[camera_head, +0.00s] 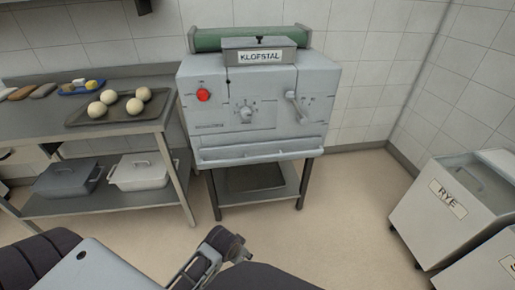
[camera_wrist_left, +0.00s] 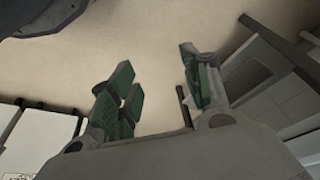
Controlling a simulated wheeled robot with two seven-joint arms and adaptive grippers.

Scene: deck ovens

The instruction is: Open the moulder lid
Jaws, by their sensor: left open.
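The moulder (camera_head: 260,100) is a light grey machine against the back wall. It has a red button, a round dial and a lever on its front. On top is a grey box-shaped lid part (camera_head: 259,56) labelled KLOFSTAL with a small black knob; it looks down. A green roller (camera_head: 215,40) lies behind it. My left gripper (camera_head: 236,252) is low in front of the moulder, well apart from it and partly cut off by my own arm. In the left wrist view its green-padded fingers (camera_wrist_left: 156,78) are spread with nothing between them. My right gripper is not in view.
A steel table (camera_head: 40,122) at left holds a tray of dough balls (camera_head: 75,121) and small items, with lidded tubs (camera_head: 140,176) on its lower shelf. Bins, one marked RYE (camera_head: 448,198), stand at right. The floor (camera_head: 345,215) between is clear.

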